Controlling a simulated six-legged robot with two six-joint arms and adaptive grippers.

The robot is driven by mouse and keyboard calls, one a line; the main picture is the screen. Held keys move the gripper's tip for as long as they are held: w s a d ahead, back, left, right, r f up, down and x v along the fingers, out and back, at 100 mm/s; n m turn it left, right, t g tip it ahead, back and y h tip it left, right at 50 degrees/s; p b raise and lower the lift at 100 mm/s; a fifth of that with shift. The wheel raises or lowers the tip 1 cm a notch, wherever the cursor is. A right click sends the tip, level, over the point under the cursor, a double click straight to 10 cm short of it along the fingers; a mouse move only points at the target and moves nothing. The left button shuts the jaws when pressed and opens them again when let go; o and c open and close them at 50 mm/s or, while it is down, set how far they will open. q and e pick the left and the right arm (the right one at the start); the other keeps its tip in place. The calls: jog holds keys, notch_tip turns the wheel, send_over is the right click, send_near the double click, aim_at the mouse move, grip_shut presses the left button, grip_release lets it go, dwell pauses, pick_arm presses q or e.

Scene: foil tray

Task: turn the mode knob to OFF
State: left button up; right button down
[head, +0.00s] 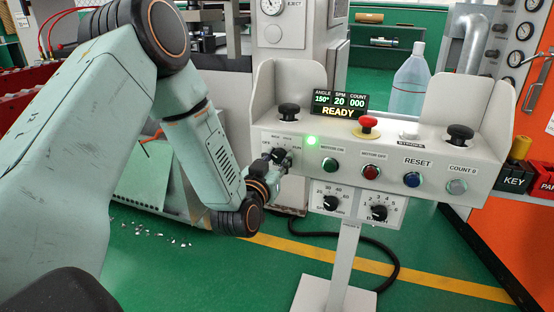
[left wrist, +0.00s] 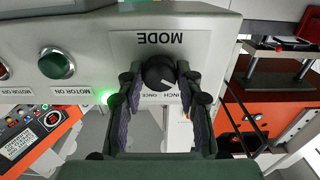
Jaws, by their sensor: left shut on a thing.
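The mode knob (head: 279,155) is a black knob at the left end of the press control panel (head: 330,140). In the left wrist view the knob (left wrist: 160,72) appears upside down, below the word MODE. Its white pointer line slants to the lower right of that picture, on the side of the INCH label; the exact setting is hard to tell. My left gripper (head: 272,166) is at the knob, and in the wrist view its two fingers (left wrist: 160,85) close on it from both sides. The OFF label is hidden in the wrist view. My right gripper is in neither view.
A green button (head: 330,165) sits right of the knob beside a lit green lamp (head: 312,140). A red mushroom button (head: 368,124) and two black palm buttons stand on top. The display (head: 338,104) reads READY. Two smaller dials (head: 331,203) are below the panel.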

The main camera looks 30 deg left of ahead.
pick_arm(q)
jog(key=shift+f, duration=0.15)
jog(key=o, duration=1.1)
jog(key=shift+o, duration=0.2)
jog(key=v, duration=1.2)
